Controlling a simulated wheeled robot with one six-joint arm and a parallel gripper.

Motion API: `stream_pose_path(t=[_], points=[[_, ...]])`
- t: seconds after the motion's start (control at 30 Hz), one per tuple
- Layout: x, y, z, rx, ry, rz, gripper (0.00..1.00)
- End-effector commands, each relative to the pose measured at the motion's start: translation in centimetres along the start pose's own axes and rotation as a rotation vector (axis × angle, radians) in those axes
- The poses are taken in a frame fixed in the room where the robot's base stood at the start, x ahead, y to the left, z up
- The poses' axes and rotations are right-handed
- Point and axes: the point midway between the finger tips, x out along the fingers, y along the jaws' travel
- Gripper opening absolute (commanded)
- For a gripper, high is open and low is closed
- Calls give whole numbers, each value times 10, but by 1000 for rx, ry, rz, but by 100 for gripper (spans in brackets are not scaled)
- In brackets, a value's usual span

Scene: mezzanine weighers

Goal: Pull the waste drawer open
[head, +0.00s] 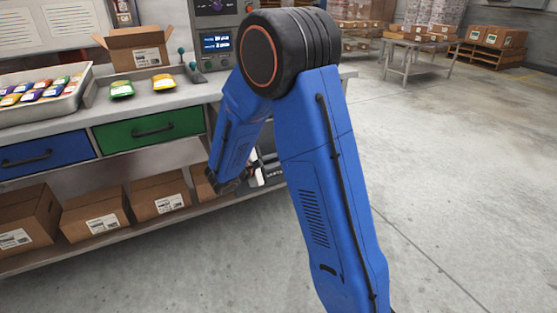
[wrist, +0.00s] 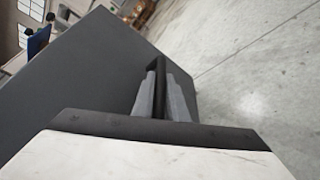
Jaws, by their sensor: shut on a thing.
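In the wrist view, a dark grey drawer front (wrist: 90,75) fills the left and middle. A black handle (wrist: 154,64) stands out from it. My gripper (wrist: 163,98) has its two grey fingers shut on this handle, one on each side. In the head view my blue arm hides most of this drawer, and only my gripper's white and black body (head: 268,172) shows beside the forearm. I cannot read a waste label or tell how far the drawer is out.
A blue drawer (head: 40,155) and a green drawer (head: 150,130) are shut under the counter at left. Several cardboard boxes (head: 95,212) stand on the lower shelf. A tray of packets (head: 50,112) sits on top. The concrete floor at right is clear.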

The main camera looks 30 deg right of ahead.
Motion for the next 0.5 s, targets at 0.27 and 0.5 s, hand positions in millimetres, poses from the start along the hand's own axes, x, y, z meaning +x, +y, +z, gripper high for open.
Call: stream_pose_path(t=[0.27,0.5], points=[[0,0,-1,0,1,0,31],[0,0,0,0,1,0,31]])
